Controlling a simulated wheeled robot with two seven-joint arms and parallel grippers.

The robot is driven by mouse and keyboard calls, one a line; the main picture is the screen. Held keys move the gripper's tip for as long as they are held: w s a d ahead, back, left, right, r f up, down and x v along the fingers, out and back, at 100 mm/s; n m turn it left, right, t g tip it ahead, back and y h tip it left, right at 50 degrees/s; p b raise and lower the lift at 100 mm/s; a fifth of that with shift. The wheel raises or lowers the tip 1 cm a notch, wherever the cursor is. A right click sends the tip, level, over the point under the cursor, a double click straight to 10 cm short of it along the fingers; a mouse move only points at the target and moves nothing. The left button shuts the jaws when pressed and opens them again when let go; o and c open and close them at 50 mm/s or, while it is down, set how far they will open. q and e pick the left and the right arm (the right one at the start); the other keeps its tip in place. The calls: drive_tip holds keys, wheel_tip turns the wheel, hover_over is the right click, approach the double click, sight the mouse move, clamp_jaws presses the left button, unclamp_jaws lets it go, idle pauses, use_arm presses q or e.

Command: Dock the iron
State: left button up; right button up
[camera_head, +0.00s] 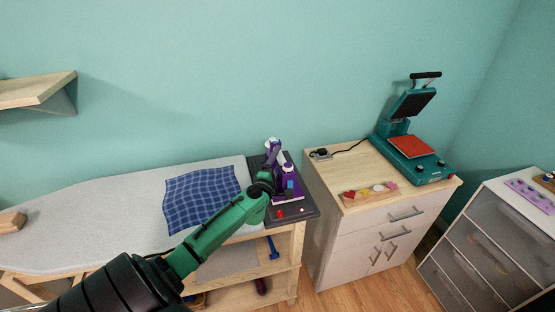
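The purple and white iron (290,191) is at the right end of the ironing board, over a dark dock plate (304,214). I cannot tell whether it rests on the plate or is held just above it. My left gripper (272,172) is at the iron's left side, close to its upper part. The gripper is dark and small here, and it overlaps the iron, so its fingers cannot be made out. My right gripper is not in view.
A blue checked cloth (200,198) lies on the grey ironing board (110,215). To the right, a wooden-topped cabinet (350,183) holds a teal heat press (412,160) and a small tray of coloured pieces (370,192). A wall shelf (35,90) is at the upper left.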

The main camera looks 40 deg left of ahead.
sight(283, 176)
use_arm(q)
drive_tip(key=shift+f, duration=0.15)
drive_tip(key=v, duration=1.2)
drive_tip(key=shift+w, duration=0.1)
